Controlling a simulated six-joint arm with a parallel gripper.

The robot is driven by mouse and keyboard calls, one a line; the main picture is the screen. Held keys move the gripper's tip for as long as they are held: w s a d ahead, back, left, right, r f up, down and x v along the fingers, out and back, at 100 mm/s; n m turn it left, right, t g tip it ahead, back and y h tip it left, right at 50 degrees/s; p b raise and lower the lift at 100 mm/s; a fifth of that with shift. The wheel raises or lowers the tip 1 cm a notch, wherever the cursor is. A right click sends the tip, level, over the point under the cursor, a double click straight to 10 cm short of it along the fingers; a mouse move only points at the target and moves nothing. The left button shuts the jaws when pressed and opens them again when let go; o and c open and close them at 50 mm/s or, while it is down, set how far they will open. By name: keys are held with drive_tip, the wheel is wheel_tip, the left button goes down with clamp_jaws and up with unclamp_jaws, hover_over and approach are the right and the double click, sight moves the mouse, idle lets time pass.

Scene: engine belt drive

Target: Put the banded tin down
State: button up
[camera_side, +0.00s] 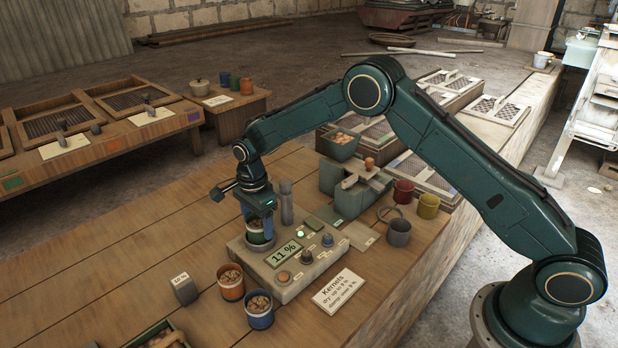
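My gripper (260,208) points down over the left part of the grey meter box (303,282), with its fingers around a small green tin with a pale band (258,238). It looks shut on this tin. The tin is upright at the round well (261,245) of the meter; I cannot tell whether its base rests there. An orange-banded tin (232,290) and a blue-banded tin (259,318), both holding kernels, stand on the bench in front of the meter. The meter display (284,253) reads 11 %.
A grey block marked 10 % (185,291) stands left of the tins. A Kernels card (339,290) lies right of the meter. The bench's left planks (130,262) are clear.

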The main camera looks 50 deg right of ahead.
drive_tip(key=shift+r, duration=0.15)
wheel_tip(320, 180, up, 14)
drive_tip(key=shift+d+f, duration=0.15)
drive_tip(key=shift+f, duration=0.1)
idle(0.6)
idle(0.5)
